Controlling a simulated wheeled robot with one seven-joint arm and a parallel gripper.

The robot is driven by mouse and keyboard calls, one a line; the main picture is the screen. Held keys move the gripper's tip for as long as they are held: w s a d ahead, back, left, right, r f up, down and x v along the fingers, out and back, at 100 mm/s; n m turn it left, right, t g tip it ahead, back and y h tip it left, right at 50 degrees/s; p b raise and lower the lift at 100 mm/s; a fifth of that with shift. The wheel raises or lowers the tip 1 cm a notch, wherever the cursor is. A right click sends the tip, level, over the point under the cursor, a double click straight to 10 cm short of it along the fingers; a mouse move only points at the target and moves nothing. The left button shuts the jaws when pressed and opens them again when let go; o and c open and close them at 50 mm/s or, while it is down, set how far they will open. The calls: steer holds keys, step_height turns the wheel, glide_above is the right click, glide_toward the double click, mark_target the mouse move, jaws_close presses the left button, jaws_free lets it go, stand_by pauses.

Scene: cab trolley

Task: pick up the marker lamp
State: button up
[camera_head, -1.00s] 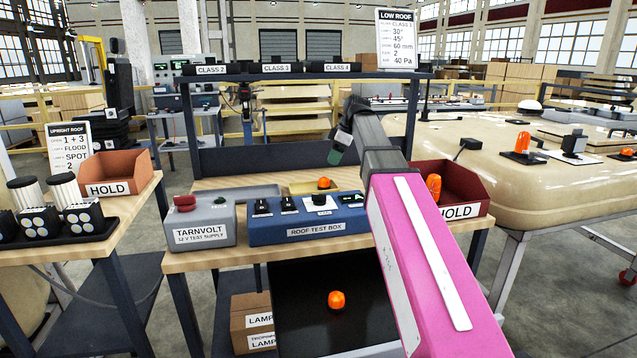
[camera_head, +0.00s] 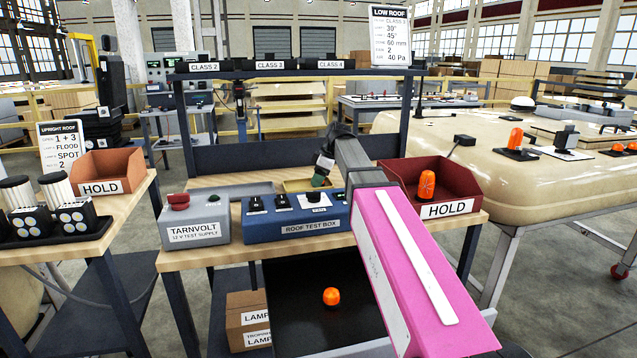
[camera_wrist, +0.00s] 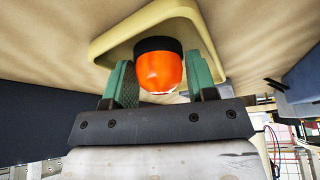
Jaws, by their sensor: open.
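In the wrist view an orange marker lamp (camera_wrist: 160,72) with a black base is in a shallow yellow tray (camera_wrist: 102,48). The green fingers of my gripper (camera_wrist: 158,80) are open, one on each side of the lamp. I cannot tell whether either finger touches it. In the head view my gripper (camera_head: 320,177) is down over the yellow tray (camera_head: 296,185) behind the blue roof test box (camera_head: 295,217), and hides the lamp there.
More orange lamps show: one in the right red HOLD bin (camera_head: 398,173), one on the dark lower shelf (camera_head: 300,318), others on the cream roof (camera_head: 480,180) at right. The grey test supply (camera_head: 195,222) stands left of the blue box. A dark rack (camera_head: 280,155) rises behind.

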steer(key=c, duration=0.5)
steer(key=shift+r, duration=0.1)
steer(key=shift+c, duration=0.2)
